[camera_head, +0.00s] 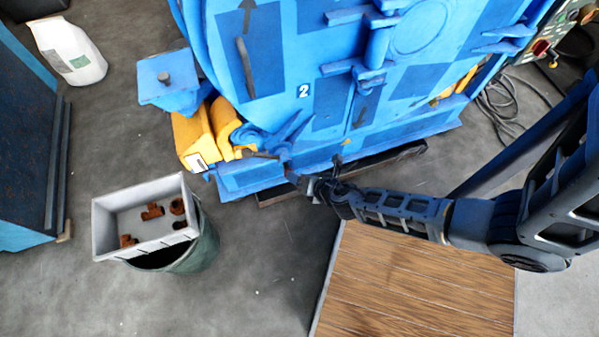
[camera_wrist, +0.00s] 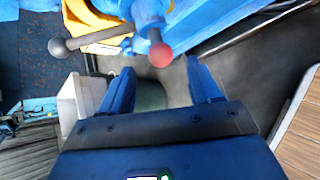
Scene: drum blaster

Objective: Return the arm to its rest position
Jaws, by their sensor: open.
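My arm (camera_head: 395,210) reaches in from the right in the head view, low across the front of the blue machine (camera_head: 420,80). Its far end is close to the machine's lower front, near the yellow parts. My gripper's jaws are hard to make out there against the blue. In the wrist view my gripper (camera_wrist: 160,82) has its two blue fingers spread apart with nothing between them. A lever with a dark ball and a red ball (camera_wrist: 160,54) shows just past the fingertips. I cannot tell whether the fingers touch it.
A wooden-topped surface (camera_head: 420,280) lies below my arm. A grey box (camera_head: 105,232) with several rusty pieces rests on a green bin (camera_head: 203,250) at left. Grey floor is clear between bin and wooden surface.

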